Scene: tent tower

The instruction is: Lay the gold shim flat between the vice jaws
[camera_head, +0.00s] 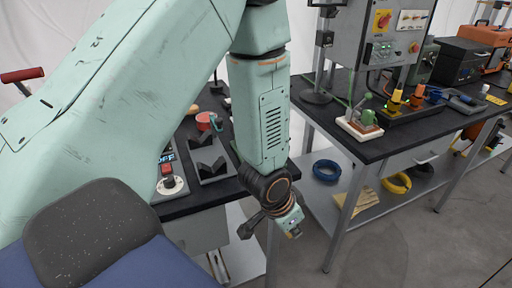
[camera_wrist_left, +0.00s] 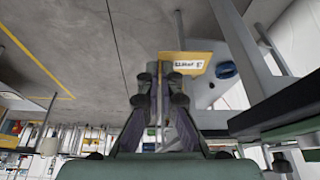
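My left arm comes in from the left in the head view. Its gripper (camera_head: 289,220) hangs in front of the near bench's right edge, over the gap between the benches. In the left wrist view its two dark fingers (camera_wrist_left: 161,92) stand close together with a narrow gap. A thin pale strip shows in that gap. I cannot tell whether it is held or lies behind. I cannot make out the gold shim or the vice jaws for certain; my arm hides much of the near bench (camera_head: 205,193). My right gripper is not in view.
Black V-shaped blocks (camera_head: 211,160) and a red button (camera_head: 166,169) are on the near bench. The right bench (camera_head: 392,143) carries a control box (camera_head: 395,32).

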